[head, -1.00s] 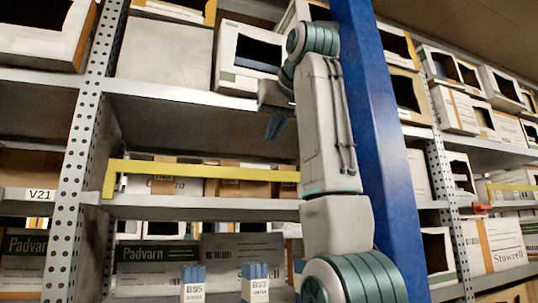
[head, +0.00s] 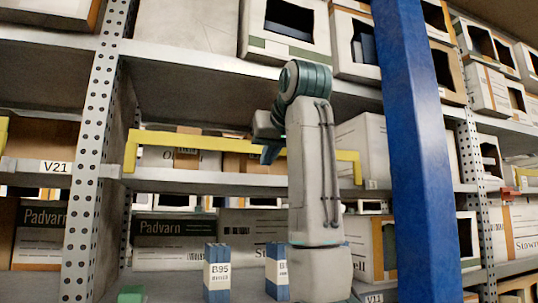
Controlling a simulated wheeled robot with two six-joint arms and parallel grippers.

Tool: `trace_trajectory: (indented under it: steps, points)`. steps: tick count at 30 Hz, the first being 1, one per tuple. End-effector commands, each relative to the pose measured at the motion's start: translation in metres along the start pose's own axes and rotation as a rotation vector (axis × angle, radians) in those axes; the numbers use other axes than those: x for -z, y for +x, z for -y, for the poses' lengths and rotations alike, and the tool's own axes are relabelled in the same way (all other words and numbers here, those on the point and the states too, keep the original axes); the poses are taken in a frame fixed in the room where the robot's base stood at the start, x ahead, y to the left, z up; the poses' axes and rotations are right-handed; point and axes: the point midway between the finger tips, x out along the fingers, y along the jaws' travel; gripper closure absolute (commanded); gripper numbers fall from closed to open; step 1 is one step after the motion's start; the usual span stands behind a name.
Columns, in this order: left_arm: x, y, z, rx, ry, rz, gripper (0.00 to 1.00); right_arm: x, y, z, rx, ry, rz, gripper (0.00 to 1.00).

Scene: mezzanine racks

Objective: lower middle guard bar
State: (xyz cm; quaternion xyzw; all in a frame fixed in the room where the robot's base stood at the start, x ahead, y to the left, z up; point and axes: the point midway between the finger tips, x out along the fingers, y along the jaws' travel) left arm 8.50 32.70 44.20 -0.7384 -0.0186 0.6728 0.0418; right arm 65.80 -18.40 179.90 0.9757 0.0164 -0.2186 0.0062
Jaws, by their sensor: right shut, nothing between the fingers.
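The yellow middle guard bar (head: 200,140) runs across the front of the middle shelf bay, above the shelf lip. Its ends bend down at the left and right, and my right arm hides part of its middle. My right gripper (head: 269,155) is shut and empty, with its dark blue fingers pointing down at the bar's height. It overlaps the bar in the picture; I cannot tell whether it touches it. My left gripper is not in view.
A blue upright post (head: 425,150) stands close on the right. A perforated grey upright (head: 92,150) stands at the left. Boxes (head: 365,145) sit behind the bar. Blue-and-white B95 packs (head: 217,275) stand low in front. Another yellow bar (head: 3,130) shows at the left edge.

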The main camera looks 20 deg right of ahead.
Motion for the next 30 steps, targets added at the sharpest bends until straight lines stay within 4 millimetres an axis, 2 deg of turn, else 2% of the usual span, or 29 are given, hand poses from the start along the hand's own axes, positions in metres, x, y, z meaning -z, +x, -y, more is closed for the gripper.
trace_trajectory:
  steps: [3,5,9,12,21,30]
  points:
    - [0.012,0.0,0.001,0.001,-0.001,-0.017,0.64,0.001,-0.001,-0.001,-0.001,0.001,-0.002,1.0]
    - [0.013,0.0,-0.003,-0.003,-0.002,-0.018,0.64,0.001,-0.001,-0.001,-0.001,0.001,-0.002,1.0]
    - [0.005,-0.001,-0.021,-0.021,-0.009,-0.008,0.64,0.001,-0.001,-0.001,0.0,0.001,-0.001,1.0]
    - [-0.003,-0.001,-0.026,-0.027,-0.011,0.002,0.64,0.001,-0.001,0.0,0.0,0.0,-0.001,1.0]
    - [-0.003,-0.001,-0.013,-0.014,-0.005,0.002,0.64,0.001,-0.001,-0.001,0.0,0.001,-0.001,1.0]
    - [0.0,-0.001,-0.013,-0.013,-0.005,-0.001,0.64,0.001,-0.001,-0.001,0.0,0.001,-0.001,1.0]
